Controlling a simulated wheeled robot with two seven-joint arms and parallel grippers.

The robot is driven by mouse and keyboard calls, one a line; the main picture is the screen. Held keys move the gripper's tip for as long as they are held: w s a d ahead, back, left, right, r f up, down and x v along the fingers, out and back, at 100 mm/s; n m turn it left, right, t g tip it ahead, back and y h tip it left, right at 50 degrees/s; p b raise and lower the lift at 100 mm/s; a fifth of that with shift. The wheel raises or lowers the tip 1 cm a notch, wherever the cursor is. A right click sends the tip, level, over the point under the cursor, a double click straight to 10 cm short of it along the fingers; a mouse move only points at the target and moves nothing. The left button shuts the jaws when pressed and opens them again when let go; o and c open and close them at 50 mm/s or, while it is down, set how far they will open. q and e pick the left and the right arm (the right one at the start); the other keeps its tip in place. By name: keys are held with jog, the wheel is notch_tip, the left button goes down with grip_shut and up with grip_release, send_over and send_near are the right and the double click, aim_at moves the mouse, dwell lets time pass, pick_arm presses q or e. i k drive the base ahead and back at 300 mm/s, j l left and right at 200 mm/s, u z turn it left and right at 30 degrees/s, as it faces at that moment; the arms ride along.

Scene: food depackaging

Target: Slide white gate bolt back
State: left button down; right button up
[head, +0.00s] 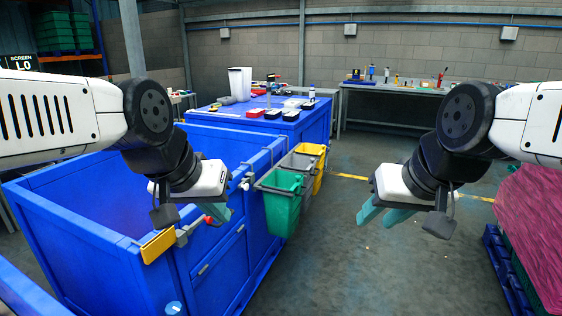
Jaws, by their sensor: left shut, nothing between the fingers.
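A blue bin (95,232) with a gated front side fills the left and middle of the head view. Small white fittings (245,182) sit on its top edge, right of my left gripper; I cannot tell for certain which one is the white gate bolt. A grey latch bar (190,232) with a red knob (207,219) lies along the edge just below my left gripper. My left gripper (222,213) is shut and empty, over the gate's top edge close to the red knob. My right gripper (383,217) is open and empty over the bare floor.
A yellow plate (158,245) is on the bin's near edge. Green (283,205), grey and yellow (319,168) tubs hang on the bin's right side. A pink-covered stack (535,225) stands at the right. The floor between is clear.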

aim_at(244, 184)
jog(key=i+l, duration=0.15)
jog(key=i, duration=0.25)
jog(key=i+l, duration=0.15)
jog(key=i, duration=0.25)
jog(key=i+j, duration=0.35)
